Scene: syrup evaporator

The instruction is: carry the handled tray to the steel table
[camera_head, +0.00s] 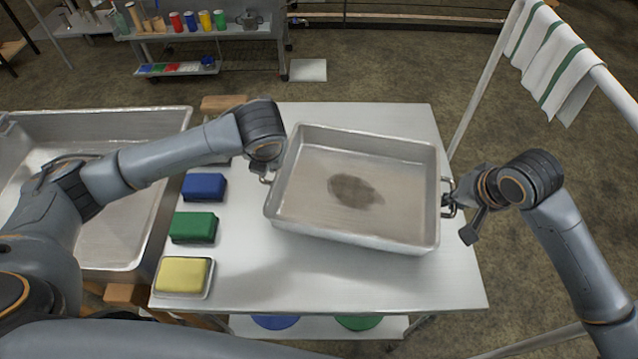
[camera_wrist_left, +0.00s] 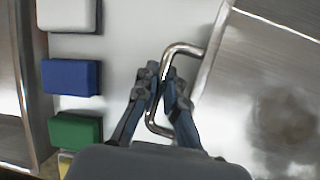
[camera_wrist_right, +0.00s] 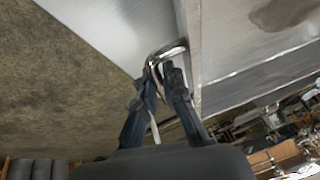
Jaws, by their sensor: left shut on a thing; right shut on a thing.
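The handled tray (camera_head: 310,165) is a shallow rectangular metal pan with a dark wet patch on its floor. It is over the steel table (camera_head: 400,290), turned slightly; I cannot tell whether it touches the top. My left gripper (camera_wrist_left: 165,88) is shut on the tray's left handle (camera_wrist_left: 185,48). My right gripper (camera_wrist_right: 165,75) is shut on the right handle (camera_wrist_right: 170,50), close to the table's right edge. In the head view the left fingers are mostly hidden behind my left wrist.
A blue block (camera_head: 204,187), a green block (camera_head: 193,227) and a yellow block (camera_head: 182,274) line the table's left side. A large metal basin (camera_head: 150,235) stands left. A rail with striped towels (camera_head: 550,60) is at right. A cart (camera_head: 265,32) with coloured cups stands behind.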

